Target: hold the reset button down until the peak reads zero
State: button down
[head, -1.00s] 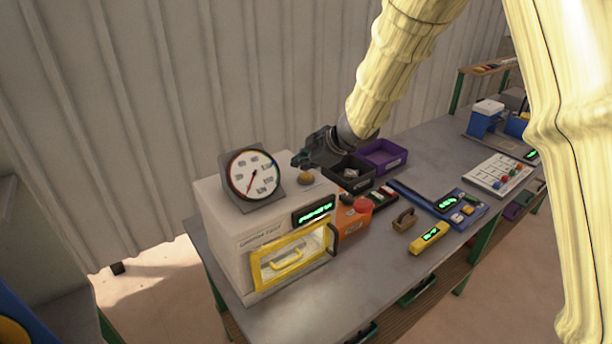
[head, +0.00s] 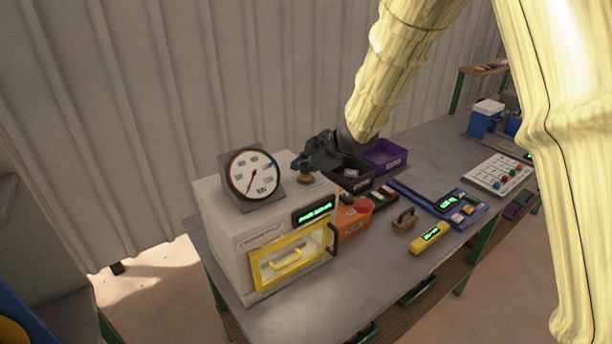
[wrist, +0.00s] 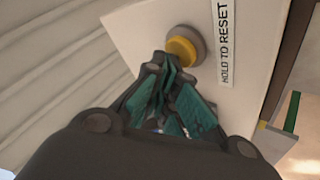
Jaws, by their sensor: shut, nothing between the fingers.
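The white press (head: 222,225) stands on the near left of the bench, with a round dial gauge (head: 253,175), a green-lit display (head: 314,212) and a yellow-framed door (head: 290,258). The yellow reset button (wrist: 181,50) in its grey collar sits beside a "HOLD TO RESET" label (wrist: 224,42) in the wrist view. In the head view the button (head: 305,180) is on the press top, partly covered by my gripper. My gripper (head: 302,167) is shut and empty, its tips at the button; I cannot tell whether they touch it. The display text is too small to read.
An orange box with a red knob (head: 362,205) stands right of the press. Black (head: 352,182) and purple (head: 385,158) bins lie behind it. A stamp-like block (head: 405,221), a yellow meter (head: 429,238) and a blue panel (head: 440,208) lie further right. The front bench strip is clear.

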aim_at(303, 177)
jog(key=shift+f, duration=0.35)
dwell(2.1)
jog(key=shift+r, duration=0.15)
jog(key=shift+r+p, duration=0.8)
jog(key=shift+p, duration=0.2)
notch_tip(303, 177, up, 5)
jog(key=p, duration=0.5)
jog(key=shift+p, duration=0.3)
jog(key=shift+s, duration=0.1)
jog(key=shift+f, duration=0.1)
